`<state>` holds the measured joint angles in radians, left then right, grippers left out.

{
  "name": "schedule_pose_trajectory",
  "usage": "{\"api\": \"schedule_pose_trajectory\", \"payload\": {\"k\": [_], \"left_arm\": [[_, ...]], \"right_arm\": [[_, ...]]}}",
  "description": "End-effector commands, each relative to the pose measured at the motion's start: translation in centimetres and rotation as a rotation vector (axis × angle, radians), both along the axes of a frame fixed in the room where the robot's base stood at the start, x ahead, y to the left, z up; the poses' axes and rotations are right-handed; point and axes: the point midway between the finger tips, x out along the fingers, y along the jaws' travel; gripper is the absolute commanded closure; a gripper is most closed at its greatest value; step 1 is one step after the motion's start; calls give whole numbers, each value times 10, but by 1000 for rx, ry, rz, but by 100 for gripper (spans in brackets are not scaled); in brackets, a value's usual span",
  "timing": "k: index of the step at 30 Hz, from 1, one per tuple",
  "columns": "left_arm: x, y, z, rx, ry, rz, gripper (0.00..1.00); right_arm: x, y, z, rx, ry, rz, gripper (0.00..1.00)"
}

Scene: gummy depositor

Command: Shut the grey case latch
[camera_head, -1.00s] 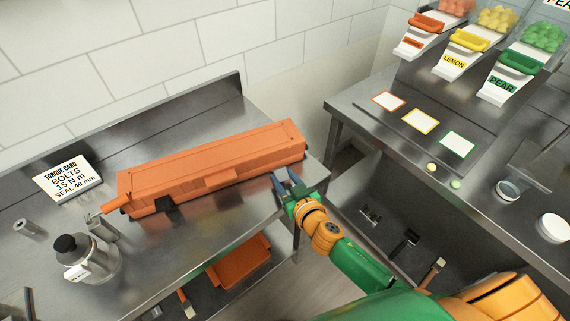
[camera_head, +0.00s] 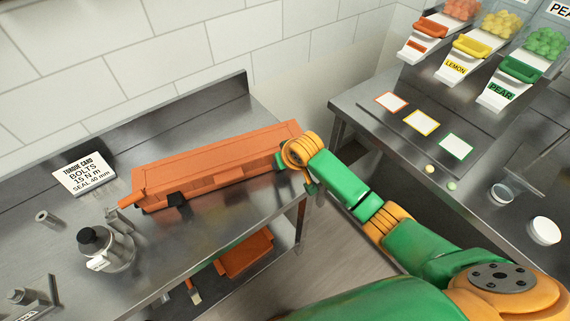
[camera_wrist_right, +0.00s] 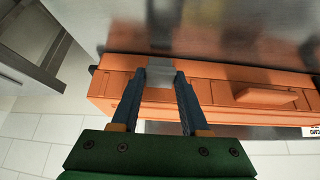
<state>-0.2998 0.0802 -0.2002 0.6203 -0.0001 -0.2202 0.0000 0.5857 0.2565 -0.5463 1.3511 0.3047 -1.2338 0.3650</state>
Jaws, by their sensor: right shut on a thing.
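A long orange case (camera_head: 215,167) lies closed-looking on the steel bench, with a dark latch (camera_head: 175,199) on its front near the left end. The grey case latch (camera_wrist_right: 160,70) shows in the right wrist view, on the case front near one end, between my fingertips. My right gripper (camera_wrist_right: 159,80) is shut on it. In the head view my own wrist hides the grey latch and most of the right gripper at the case's right end. I cannot tell whether the latch is fully down. My left gripper is not in view.
A torque card (camera_head: 84,174) stands behind the case's left end. A steel bottle with a black cap (camera_head: 106,250) stands in front of it. An orange bin (camera_head: 244,254) sits on the shelf below. A second bench (camera_head: 480,133) with candy dispensers is at the right, across a gap.

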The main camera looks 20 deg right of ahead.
Motion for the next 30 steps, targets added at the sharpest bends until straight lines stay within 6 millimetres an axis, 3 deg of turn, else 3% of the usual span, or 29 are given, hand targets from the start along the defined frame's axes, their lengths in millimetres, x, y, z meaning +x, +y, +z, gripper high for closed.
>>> {"api": "schedule_pose_trajectory", "payload": {"k": [18, 19, 22, 30], "left_arm": [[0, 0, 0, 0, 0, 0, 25], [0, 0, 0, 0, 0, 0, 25], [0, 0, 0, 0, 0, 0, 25], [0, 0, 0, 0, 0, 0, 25]], "right_arm": [[2, 0, 0, -4, 44, -2, 100], [2, 0, 0, -4, 44, -2, 53], [2, 0, 0, -4, 44, -2, 26], [2, 0, 0, -4, 42, -2, 25]]}}
